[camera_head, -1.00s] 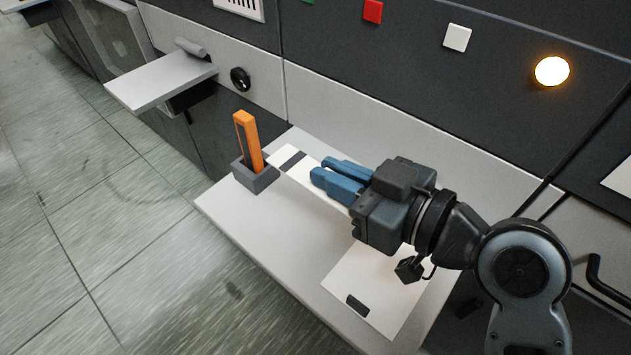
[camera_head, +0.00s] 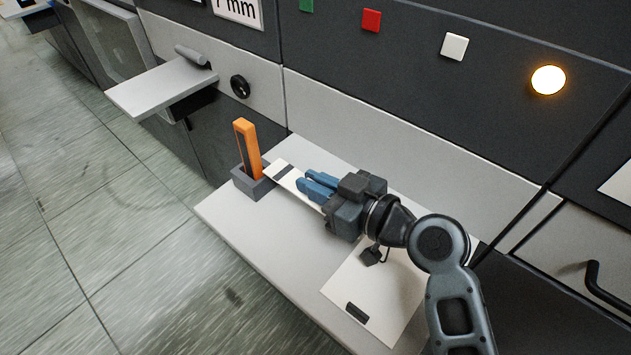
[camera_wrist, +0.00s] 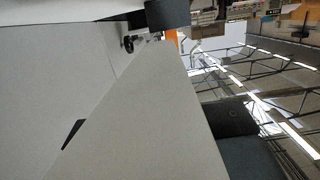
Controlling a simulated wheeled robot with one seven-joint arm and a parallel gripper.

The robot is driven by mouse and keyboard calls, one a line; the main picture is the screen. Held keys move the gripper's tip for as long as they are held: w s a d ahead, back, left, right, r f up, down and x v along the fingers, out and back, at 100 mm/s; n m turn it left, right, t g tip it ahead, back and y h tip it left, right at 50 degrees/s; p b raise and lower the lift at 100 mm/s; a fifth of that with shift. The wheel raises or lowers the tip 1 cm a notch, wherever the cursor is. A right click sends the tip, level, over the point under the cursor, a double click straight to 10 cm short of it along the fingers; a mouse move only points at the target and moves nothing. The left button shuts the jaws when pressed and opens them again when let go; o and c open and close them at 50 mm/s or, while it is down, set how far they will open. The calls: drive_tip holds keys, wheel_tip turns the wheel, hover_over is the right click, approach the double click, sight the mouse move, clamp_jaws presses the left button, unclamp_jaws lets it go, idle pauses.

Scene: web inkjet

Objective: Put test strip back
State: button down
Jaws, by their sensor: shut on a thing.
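My gripper (camera_head: 316,184) has blue fingers and is shut on a white test strip (camera_head: 298,181) with a dark band near its far end. The strip points left, its far end close beside a small grey holder (camera_head: 241,181) with an orange tool standing in it. I cannot tell whether the strip touches the holder or the shelf beneath. In the wrist view, a broad pale surface (camera_wrist: 150,110), likely the strip, runs between the dark fingers, which show at the top and lower right.
The light grey shelf (camera_head: 262,235) also bears a white sheet (camera_head: 385,295) with a dark mark. The orange tool (camera_head: 247,146) stands upright. The machine panel (camera_head: 390,75) rises behind, with coloured buttons and a lit lamp (camera_head: 548,80). A smaller ledge (camera_head: 150,88) juts out at the left.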

drive_tip(key=shift+f+b, duration=0.35)
drive_tip(key=shift+b, duration=0.1)
drive_tip(key=shift+f+b, duration=0.35)
drive_tip(key=c, duration=1.2)
unclamp_jaws()
drive_tip(key=shift+s+f, duration=0.1)
drive_tip(key=shift+f, duration=0.1)
drive_tip(key=shift+r, duration=0.1)
drive_tip(key=shift+r+p, duration=0.55)
drive_tip(key=shift+p, duration=0.3)
drive_tip(key=b+v, duration=0.1)
drive_tip(key=v, duration=1.1)
drive_tip(key=shift+d+r, duration=0.1)
drive_tip(key=shift+r, duration=0.1)
